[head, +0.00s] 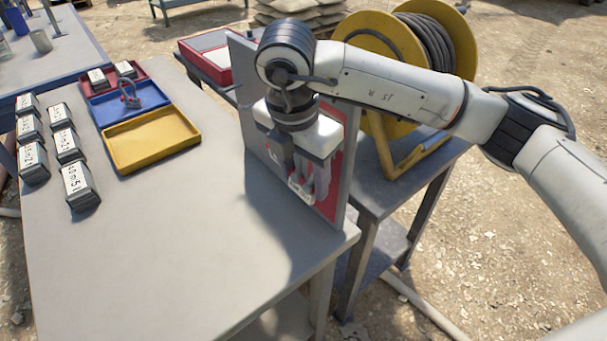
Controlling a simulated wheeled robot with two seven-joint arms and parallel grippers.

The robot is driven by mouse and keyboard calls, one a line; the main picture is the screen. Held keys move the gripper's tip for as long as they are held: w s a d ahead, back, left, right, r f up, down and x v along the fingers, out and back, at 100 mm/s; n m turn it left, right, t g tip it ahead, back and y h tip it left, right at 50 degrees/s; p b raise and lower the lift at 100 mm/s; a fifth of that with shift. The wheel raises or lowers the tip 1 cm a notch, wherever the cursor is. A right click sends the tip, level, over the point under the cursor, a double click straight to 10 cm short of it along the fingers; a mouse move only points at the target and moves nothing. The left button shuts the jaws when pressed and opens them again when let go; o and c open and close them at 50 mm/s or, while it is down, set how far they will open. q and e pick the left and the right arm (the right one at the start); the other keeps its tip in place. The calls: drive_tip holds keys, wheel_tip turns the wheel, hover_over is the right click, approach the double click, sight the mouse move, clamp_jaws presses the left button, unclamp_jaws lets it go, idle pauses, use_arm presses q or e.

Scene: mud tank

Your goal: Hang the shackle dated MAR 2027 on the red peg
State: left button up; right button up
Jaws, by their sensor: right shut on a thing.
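My right gripper (301,182) is in front of an upright grey board (243,108) and is shut on what looks like a grey shackle, mostly hidden by the fingers. A pale tag with dark marks (300,191) shows at the fingertips; I cannot read its date. A red panel (350,135) shows on the board behind the gripper. The red peg cannot be made out, and I cannot tell whether the held thing touches it. Another grey shackle (130,93) lies in the blue tray (108,117). My left gripper is not in view.
Red (83,80), blue and yellow trays (115,162) stand in a row on the grey table (160,260). Several dark labelled blocks (77,184) stand at left. A yellow cable reel (372,35) is behind the board. The table's front middle is clear.

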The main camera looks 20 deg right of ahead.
idle(0.3)
drive_tip(key=o, duration=1.3)
drive_tip(key=shift+c, duration=0.2)
